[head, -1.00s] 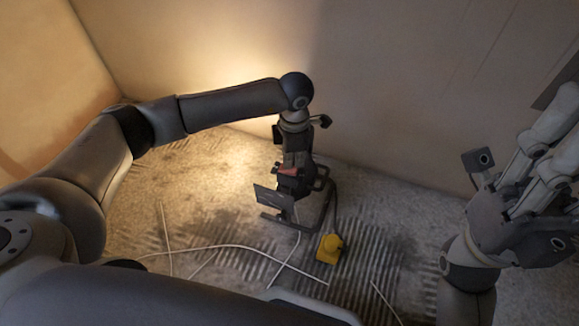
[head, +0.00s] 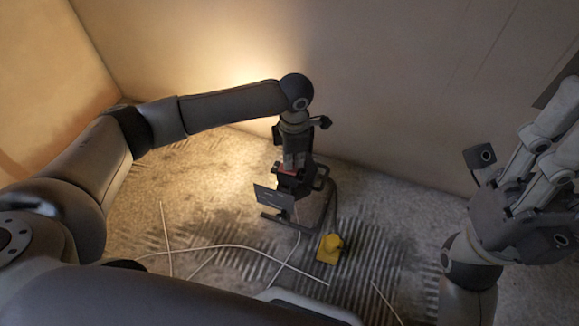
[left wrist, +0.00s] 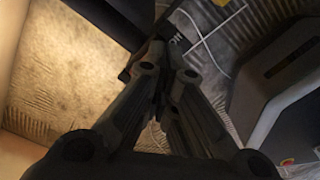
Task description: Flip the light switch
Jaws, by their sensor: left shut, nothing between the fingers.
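A dark work lamp (head: 296,186) on a tubular stand is on the floor near the wall, with light falling to its left. A small red part, which looks like its switch (head: 288,168), shows on its top, partly covered by my gripper. My left gripper (head: 290,164) points straight down over the lamp, shut and empty, its tips at or very near the red part; I cannot tell if they touch. In the left wrist view its fingers (left wrist: 160,72) meet and hide the red part. My right gripper (head: 548,178) is raised at the right, away from the lamp.
A yellow box (head: 330,248) is on the floor at the lamp's front right. Thin white cables (head: 235,247) lie across the rough, ridged floor (head: 390,225). Plain walls (head: 410,90) stand behind and to the left.

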